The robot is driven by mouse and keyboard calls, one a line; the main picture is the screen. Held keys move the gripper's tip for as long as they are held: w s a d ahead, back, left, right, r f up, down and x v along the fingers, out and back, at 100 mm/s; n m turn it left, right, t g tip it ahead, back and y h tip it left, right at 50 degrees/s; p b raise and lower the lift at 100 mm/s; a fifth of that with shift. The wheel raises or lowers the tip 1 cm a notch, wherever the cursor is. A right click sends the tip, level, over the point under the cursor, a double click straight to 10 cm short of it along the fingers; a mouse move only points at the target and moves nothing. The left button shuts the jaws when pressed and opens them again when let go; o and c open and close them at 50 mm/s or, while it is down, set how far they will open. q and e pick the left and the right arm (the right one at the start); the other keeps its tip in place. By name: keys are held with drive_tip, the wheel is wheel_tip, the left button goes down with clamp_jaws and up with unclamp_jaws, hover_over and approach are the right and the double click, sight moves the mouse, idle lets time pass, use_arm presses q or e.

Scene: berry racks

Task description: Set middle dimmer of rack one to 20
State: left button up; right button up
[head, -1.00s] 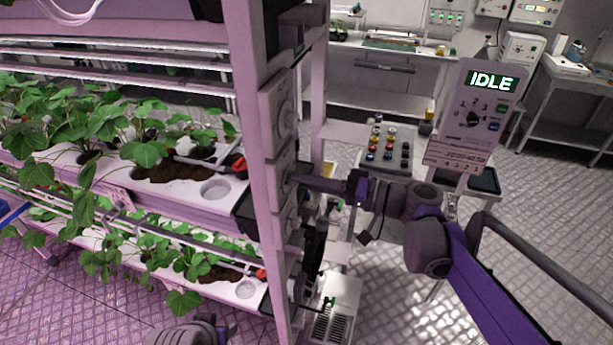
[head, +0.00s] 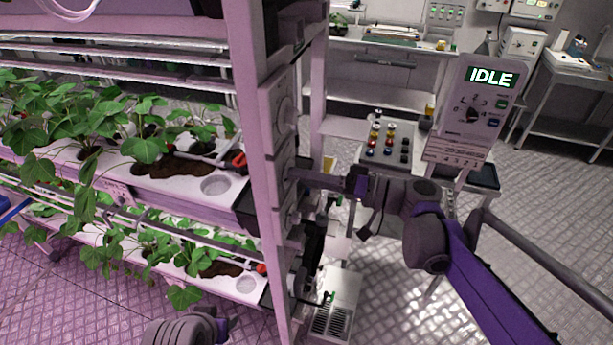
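The rack (head: 268,200) stands at the left centre with planted white trays. On its post a column of dimmer boxes faces right: an upper one (head: 277,103), a middle dimmer (head: 284,167) and a lower one below it. I see them nearly edge-on, so no scale or setting is readable. My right gripper (head: 298,175) reaches in from the right with its tip at the middle dimmer's face. Its fingers are too small and edge-on to tell whether they grip the knob. Part of my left arm (head: 188,330) shows at the bottom edge; its gripper is not clearly visible.
A control panel (head: 470,115) reading IDLE stands at the right. A small table with several coloured-capped vials (head: 388,142) is behind my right arm. A bench (head: 385,92) stands at the back. Open patterned floor lies at the right.

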drive_tip(key=shift+d, duration=0.1)
use_arm(q)
drive_tip(key=shift+s+f+b, duration=0.25)
drive_tip(key=shift+f+b, duration=0.05)
drive_tip(key=shift+f, duration=0.2)
drive_tip(key=shift+s+f+b, duration=0.2)
drive_tip(key=shift+f+b, duration=0.1)
drive_tip(key=shift+f, duration=0.15)
use_arm(e)
drive_tip(key=v, duration=1)
drive_tip(key=shift+s+d, duration=0.15)
drive_tip(key=shift+d, duration=0.15)
drive_tip(key=s+a+f+m+g+h, duration=0.1)
drive_tip(key=s+f+m+h, duration=0.1)
drive_tip(key=s+f+h, duration=0.4)
drive_tip(key=s+a+f+m+h, duration=0.1)
drive_tip(key=s+a+f+h, duration=0.2)
drive_tip(key=f, duration=0.6)
drive_tip(key=s+d+f+t+h, duration=0.1)
drive_tip(key=s+d+f+h, duration=0.7)
drive_tip(key=d, duration=0.3)
drive_tip(key=shift+s+f+m, duration=0.15)
drive_tip(key=shift+f+m, duration=0.05)
drive_tip(key=shift+m, duration=0.1)
